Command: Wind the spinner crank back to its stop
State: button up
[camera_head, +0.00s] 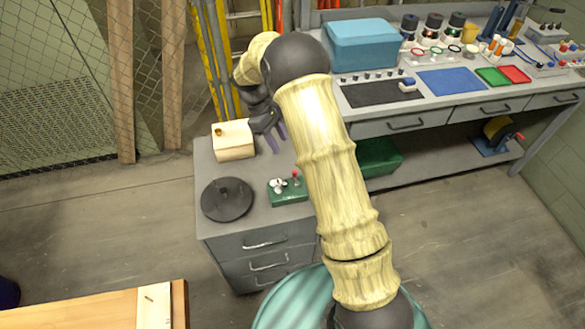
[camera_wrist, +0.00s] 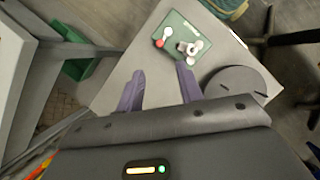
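A green box (camera_head: 290,195) with a white lobed spinner (camera_head: 278,185) and a red-topped lever (camera_head: 295,180) sits on the grey cabinet top. In the wrist view the green box (camera_wrist: 178,28) is ahead of the fingers, with the white spinner (camera_wrist: 190,47) and a red knob (camera_wrist: 160,43) on a pale arm. I cannot tell for sure which part is the crank. My gripper (camera_wrist: 160,88) is open and empty, its two purple fingers spread apart. It also shows in the head view (camera_head: 275,138), behind the green box and apart from it.
A black disc (camera_head: 228,200) lies left of the green box on the cabinet top (camera_head: 245,222). A cream box (camera_head: 233,140) stands at the back left, close to my gripper. A workbench with a blue case (camera_head: 362,45) and other gear stands to the right.

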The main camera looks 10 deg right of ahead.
aim_at(294, 171)
jog(key=p+x, duration=0.1)
jog(key=x, duration=1.1)
jog(key=shift+s+f, duration=0.1)
jog(key=shift+f, duration=0.25)
grip_shut()
